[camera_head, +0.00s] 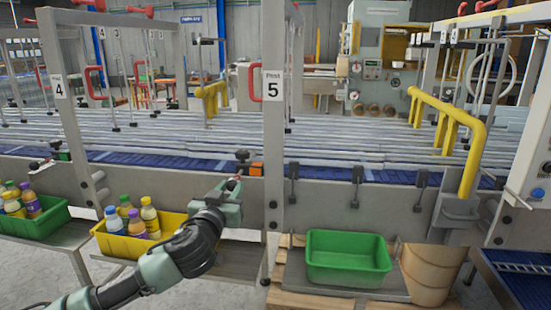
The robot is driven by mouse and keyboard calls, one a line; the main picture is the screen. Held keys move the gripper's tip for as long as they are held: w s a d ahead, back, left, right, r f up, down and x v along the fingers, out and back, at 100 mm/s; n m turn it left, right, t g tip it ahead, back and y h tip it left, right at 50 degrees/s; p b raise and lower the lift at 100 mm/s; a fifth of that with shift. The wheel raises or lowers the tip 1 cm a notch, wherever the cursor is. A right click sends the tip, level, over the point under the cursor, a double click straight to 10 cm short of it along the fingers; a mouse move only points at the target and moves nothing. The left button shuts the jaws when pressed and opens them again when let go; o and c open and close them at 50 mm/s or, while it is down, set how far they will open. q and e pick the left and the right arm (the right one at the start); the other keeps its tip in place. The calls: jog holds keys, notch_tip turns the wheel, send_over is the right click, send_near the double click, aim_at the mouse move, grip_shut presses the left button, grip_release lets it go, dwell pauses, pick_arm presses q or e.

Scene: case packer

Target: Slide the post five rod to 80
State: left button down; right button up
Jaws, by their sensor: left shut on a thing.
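The post (273,130) with the "Post 5" sign (272,87) stands right of centre. Just left of it, at the conveyor's near side wall, are a black knob (242,155) and an orange block (257,169). My left gripper (236,181) reaches up from the lower left to just below the knob. It is shut on the near end of the post five rod, which its fingers mostly hide. A small reddish bit shows at the fingertips. No readable scale or number 80 shows. My right gripper is not in view.
A green bin with bottles (47,221) is farther left. An empty green bin (348,258) stands right of the post. A yellow pipe rail (470,150) rises at right. Post 4 (62,105) has a similar rod with a green block (64,156).

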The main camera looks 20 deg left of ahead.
pick_arm(q)
jog(key=shift+s+d, duration=0.15)
jog(key=shift+s, duration=0.4)
jog(key=c, duration=1.2)
grip_release()
jog(key=shift+c, duration=0.2)
jog(key=b+v, duration=0.1)
jog(key=v, duration=0.6)
jog(key=shift+b, duration=0.35)
